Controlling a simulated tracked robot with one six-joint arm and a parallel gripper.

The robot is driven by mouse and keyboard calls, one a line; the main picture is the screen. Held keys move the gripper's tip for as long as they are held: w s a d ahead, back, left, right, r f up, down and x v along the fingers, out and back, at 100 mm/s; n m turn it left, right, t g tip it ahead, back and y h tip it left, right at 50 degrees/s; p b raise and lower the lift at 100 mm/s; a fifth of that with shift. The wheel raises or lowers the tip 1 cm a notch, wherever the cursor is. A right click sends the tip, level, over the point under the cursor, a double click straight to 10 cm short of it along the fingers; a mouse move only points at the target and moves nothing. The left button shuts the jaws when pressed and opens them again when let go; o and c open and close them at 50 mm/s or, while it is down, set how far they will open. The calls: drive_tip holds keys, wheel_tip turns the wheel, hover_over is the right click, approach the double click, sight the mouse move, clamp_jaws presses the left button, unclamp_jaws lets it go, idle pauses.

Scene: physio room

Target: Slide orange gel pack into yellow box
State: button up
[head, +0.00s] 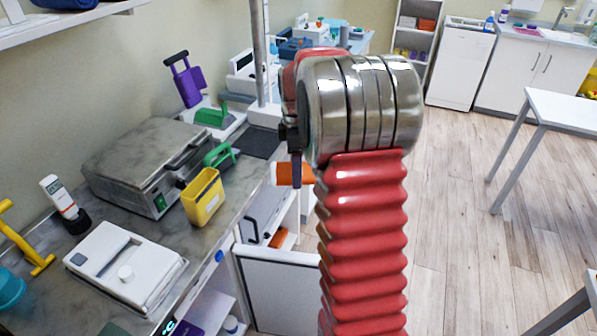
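The yellow box (205,211) stands on the grey counter left of my arm, near the counter's front edge. It looks open at the top. The orange gel pack (284,173) is right of the box and a little higher in the picture, out past the counter edge. My gripper (296,168) shows only as a narrow dark finger crossing the pack; it appears shut on it. My red, ribbed arm and its metal wrist hide the rest of the gripper and the pack's right end.
A grey metal-topped device (145,160) stands left of the box, with a green handle (220,157) behind the box. A white device (125,265) lies in front. A grey post (260,50) rises behind. Open floor (480,240) lies right.

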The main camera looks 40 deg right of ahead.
sight(278, 168)
drive_tip(key=w+a+r+m, duration=0.1)
drive_tip(key=a+m, duration=0.1)
drive_tip(key=w+a+r+m, duration=0.2)
drive_tip(key=m, duration=0.1)
drive_tip(key=shift+w+r, duration=0.15)
drive_tip(key=shift+r, duration=0.1)
drive_tip(key=w+a+r+m, duration=0.1)
drive_tip(key=w+a+r, duration=0.1)
drive_tip(key=a, duration=0.5)
drive_tip(key=w+a+r+m, duration=0.1)
drive_tip(key=w+a+r, duration=0.1)
drive_tip(key=a, duration=0.4)
drive_tip(key=w+a+r+m, duration=0.1)
drive_tip(key=w+a+r, duration=0.1)
drive_tip(key=a, duration=0.5)
drive_tip(key=shift+w+a, duration=0.3)
drive_tip(key=shift+w, duration=0.5)
drive_tip(key=shift+a, duration=0.1)
